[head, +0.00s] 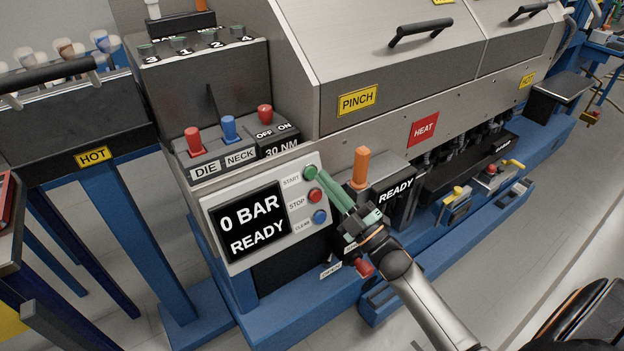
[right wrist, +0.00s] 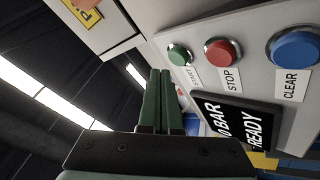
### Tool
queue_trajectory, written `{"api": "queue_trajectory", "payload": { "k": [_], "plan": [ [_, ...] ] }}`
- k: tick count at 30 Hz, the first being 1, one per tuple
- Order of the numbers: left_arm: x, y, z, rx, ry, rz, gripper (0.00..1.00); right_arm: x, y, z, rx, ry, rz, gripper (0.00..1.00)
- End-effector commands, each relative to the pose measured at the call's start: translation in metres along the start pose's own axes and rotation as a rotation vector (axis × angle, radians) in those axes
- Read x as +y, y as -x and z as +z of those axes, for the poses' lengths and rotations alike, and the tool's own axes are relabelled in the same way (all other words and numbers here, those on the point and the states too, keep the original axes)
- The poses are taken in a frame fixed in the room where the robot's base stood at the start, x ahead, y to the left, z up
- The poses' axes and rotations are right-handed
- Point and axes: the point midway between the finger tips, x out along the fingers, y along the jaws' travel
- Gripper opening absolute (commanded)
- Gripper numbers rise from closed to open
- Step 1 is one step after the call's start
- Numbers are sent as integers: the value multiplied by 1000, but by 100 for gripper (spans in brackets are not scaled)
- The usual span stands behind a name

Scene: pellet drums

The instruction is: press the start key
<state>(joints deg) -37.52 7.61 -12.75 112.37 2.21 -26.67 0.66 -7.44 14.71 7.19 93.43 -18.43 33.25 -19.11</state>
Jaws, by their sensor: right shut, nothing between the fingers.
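The green start key (head: 310,173) is the top one of three round keys on the light control panel (head: 222,204). It also shows in the right wrist view (right wrist: 180,55), beside its START label. Below it in the head view are the red stop key (head: 315,195) and the blue clear key (head: 320,217). The panel's display (head: 248,222) reads 0 BAR, READY. My right gripper (head: 320,172) is shut and empty, its green fingertips close beside the start key. In the right wrist view the fingertips (right wrist: 160,72) appear apart from the key. My left gripper is not in view.
Red and blue levers (head: 229,128) stand above the panel. An orange handle (head: 361,166) rises just right of my right gripper, beside a second READY display (head: 396,191). A rack marked HOT (head: 93,157) stands at left. Grey floor at lower right is clear.

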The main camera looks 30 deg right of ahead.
Motion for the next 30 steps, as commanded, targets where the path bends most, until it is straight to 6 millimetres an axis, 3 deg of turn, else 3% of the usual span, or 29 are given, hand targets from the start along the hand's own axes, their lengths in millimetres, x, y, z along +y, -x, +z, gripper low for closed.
{"api": "queue_trajectory", "payload": {
  "k": [8, 30],
  "plan": [
    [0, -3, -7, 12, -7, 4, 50, -3, -5, 3, 0, 0, 0, 0],
    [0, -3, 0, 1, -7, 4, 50, -3, -5, 3, 0, 0, 0, 0]
  ]
}}
